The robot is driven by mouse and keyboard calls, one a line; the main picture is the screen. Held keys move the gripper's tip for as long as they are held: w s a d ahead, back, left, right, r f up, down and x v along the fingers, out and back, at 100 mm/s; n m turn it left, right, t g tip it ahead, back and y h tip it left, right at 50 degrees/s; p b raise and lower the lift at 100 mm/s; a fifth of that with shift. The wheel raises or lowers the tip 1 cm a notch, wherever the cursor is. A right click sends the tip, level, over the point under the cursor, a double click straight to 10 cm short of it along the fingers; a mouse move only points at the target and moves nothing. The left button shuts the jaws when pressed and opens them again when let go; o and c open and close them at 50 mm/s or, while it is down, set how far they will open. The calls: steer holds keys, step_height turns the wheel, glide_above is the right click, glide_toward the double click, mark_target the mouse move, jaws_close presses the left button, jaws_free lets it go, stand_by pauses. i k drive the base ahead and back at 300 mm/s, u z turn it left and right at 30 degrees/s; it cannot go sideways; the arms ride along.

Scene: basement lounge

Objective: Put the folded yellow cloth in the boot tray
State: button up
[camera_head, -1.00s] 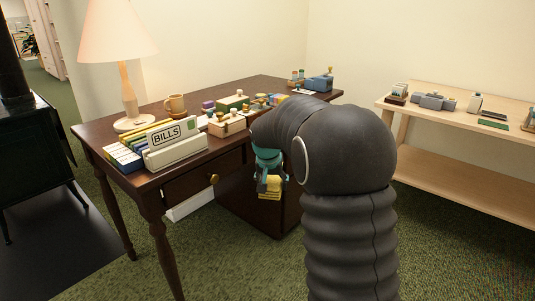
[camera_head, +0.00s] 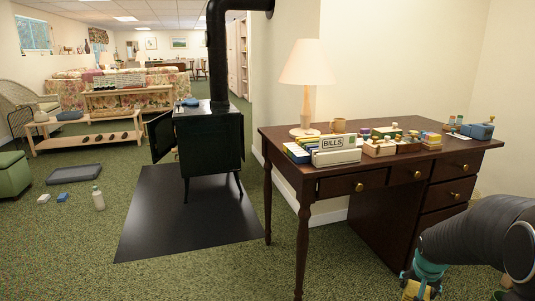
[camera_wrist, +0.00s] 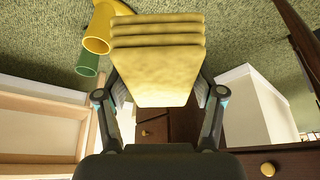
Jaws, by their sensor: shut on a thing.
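The folded yellow cloth (camera_wrist: 157,62), a thick stack of several layers, is held between the fingers of my gripper (camera_wrist: 160,92) in the wrist view. In the head view my gripper (camera_head: 421,279) is at the lower right, low in front of the desk, with part of the yellow cloth (camera_head: 412,291) below it. A shallow dark grey tray (camera_head: 74,174), which looks like the boot tray, lies on the carpet at the far left. My gripper is far from it.
A dark desk (camera_head: 330,187) with a lamp and bills box stands at the right. A black stove (camera_head: 209,140) on a black floor pad (camera_head: 170,215) stands between desk and tray. Carpet in front is clear.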

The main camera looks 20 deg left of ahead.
mark_target(72, 173)
steer(key=z, duration=0.6)
steer(key=k, duration=0.1)
steer(key=u, duration=1.75)
steer(key=i, duration=1.5)
steer(key=u, duration=1.2)
steer(key=i, duration=1.95)
steer(key=u, duration=0.2)
steer(key=i, duration=2.15)
steer(key=z, duration=0.35)
steer(key=i, duration=1.8)
steer(key=z, duration=0.65)
steer(key=i, duration=0.5)
steer(key=z, duration=0.05)
